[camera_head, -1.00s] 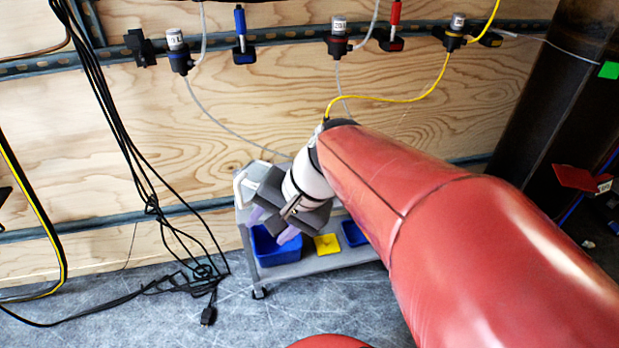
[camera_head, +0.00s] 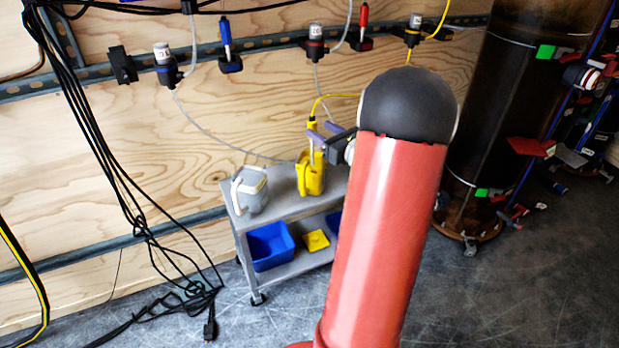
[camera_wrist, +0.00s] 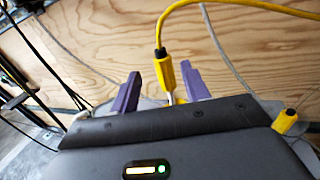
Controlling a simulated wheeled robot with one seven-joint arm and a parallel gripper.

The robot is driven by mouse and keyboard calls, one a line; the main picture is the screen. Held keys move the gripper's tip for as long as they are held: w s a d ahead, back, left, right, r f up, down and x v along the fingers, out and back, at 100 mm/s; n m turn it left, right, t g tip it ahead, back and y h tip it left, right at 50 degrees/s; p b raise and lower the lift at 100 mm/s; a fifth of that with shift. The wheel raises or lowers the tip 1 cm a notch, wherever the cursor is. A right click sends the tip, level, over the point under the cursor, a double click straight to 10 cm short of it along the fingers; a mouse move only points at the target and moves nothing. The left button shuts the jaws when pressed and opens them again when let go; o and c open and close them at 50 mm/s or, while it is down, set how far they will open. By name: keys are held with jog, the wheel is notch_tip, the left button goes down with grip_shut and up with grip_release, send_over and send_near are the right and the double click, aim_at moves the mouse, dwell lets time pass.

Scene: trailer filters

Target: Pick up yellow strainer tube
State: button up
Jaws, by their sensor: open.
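The yellow strainer tube (camera_head: 312,131) stands roughly upright over a yellow container (camera_head: 311,180) on the cart's top shelf. A yellow hose runs from its upper end toward the wall. My gripper (camera_head: 324,136) is at the tube, above the container, with its purple fingers apart. In the wrist view the tube's yellow upper part (camera_wrist: 165,76) appears between the spread fingertips of my gripper (camera_wrist: 161,80), with no clear contact. A paler stem shows below it. The tube's lower end is hidden.
A grey container (camera_head: 250,190) with a white handle stands left on the grey cart (camera_head: 283,207). The lower shelf holds a blue bin (camera_head: 268,247) and a yellow piece (camera_head: 315,241). Black cables (camera_head: 150,215) hang at left. The plywood wall (camera_head: 130,150) is close behind.

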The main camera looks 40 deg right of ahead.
aim_at(315, 125)
jog(key=w, duration=0.5)
jog(key=shift+w+d+p, duration=0.1)
jog(key=shift+d+p, duration=0.1)
jog(key=shift+p, duration=0.2)
jog(key=shift+c, duration=0.5)
grip_shut()
